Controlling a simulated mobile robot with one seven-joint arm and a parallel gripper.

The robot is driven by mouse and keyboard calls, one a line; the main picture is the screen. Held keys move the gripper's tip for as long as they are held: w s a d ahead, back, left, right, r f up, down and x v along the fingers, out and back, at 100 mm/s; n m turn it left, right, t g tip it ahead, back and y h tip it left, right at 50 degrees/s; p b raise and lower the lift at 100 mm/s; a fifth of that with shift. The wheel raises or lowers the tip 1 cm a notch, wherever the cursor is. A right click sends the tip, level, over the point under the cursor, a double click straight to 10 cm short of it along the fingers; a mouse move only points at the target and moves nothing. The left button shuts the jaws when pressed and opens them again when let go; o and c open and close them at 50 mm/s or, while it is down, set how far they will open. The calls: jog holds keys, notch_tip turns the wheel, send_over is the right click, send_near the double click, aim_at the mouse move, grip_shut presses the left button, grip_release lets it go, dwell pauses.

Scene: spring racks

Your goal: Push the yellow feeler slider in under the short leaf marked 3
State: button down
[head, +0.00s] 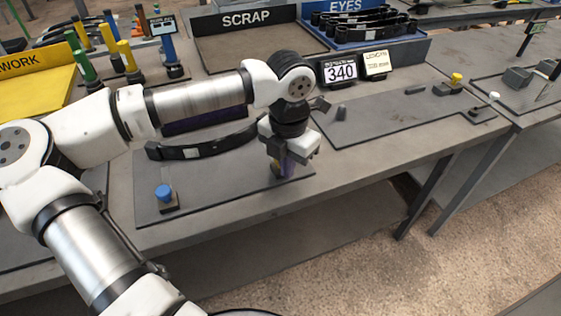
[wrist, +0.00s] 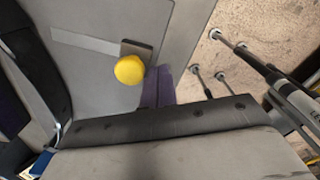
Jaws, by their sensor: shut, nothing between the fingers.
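The yellow feeler slider (wrist: 130,69) shows in the wrist view as a round yellow knob on a small dark block. A pale flat strip runs from the block to the left over the grey plate. In the head view the slider is mostly hidden by my gripper (head: 286,168). My purple fingers (wrist: 158,88) are shut and empty, low over the plate, just right of the block; I cannot tell whether they touch it. A black curved leaf (head: 205,147) with a white label lies left of my gripper in the head view. I cannot read its number.
A blue-knobbed slider (head: 165,194) stands at the plate's front left. A display reading 340 (head: 340,72) stands behind. The SCRAP tray (head: 245,20) and EYES tray (head: 395,47) are at the back. The table's front edge is close to my gripper.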

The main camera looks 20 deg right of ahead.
jog(key=shift+w+a+b, duration=0.1)
jog(key=shift+w+b, duration=0.45)
jog(key=shift+w, duration=2.1)
jog(key=shift+w+r, duration=0.1)
dwell(0.5)
jog(key=shift+s+r+p, duration=0.15)
jog(key=shift+r+p, duration=0.65)
jog(key=shift+r, duration=0.95)
jog(key=shift+s+r+p, duration=0.1)
jog(key=shift+r+p, duration=0.65)
jog(key=shift+r, duration=0.95)
jog(key=shift+s+f, duration=0.1)
